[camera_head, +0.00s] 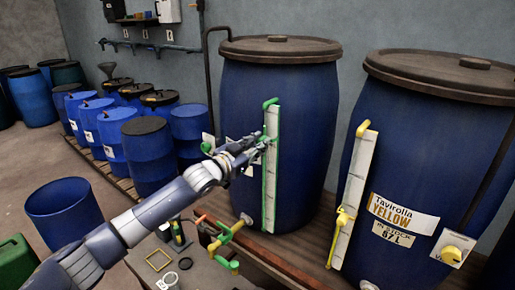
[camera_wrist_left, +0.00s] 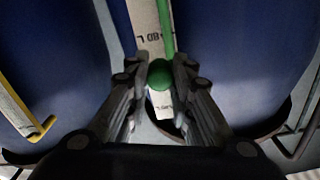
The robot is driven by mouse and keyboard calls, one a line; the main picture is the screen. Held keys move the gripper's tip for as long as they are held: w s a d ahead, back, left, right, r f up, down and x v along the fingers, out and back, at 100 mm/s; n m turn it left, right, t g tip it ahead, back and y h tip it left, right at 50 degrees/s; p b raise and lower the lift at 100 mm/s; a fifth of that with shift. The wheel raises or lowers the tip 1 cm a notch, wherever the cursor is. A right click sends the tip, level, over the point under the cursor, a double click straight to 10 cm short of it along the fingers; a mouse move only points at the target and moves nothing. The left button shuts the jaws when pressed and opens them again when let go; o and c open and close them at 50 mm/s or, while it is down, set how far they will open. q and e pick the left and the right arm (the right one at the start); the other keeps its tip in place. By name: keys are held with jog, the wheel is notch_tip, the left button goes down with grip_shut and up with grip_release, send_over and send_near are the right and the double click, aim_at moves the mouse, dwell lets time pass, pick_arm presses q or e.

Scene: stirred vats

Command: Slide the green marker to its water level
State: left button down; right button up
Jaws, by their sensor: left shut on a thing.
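The green marker (camera_wrist_left: 160,75) shows as a round green knob between the fingers of my left gripper (camera_wrist_left: 158,85) in the left wrist view. The fingers are shut on it. In the head view my left gripper (camera_head: 266,142) is at the upper half of the white scale (camera_head: 269,190) with green edging, on the front of the left blue vat (camera_head: 312,130). The marker is mostly hidden by the fingers there. The scale also shows in the wrist view (camera_wrist_left: 146,22) with an "80 L" mark. I cannot make out the water level. My right gripper is not in view.
A second blue vat (camera_head: 400,120), labelled yellow, stands at the right with its own yellow-edged scale (camera_head: 352,195). A green and yellow tap (camera_head: 228,233) juts out below my left gripper. An open blue barrel (camera_head: 66,212) stands on the floor at the left.

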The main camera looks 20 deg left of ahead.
pick_arm(q)
notch_tip(320, 180, up, 4)
jog(key=shift+f+p, duration=0.25)
jog(key=shift+p, duration=0.4)
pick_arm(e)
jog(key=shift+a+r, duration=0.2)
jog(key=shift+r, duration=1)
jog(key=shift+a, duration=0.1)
pick_arm(q)
jog(key=c, duration=1.4)
grip_release()
jog(key=v, duration=1.2)
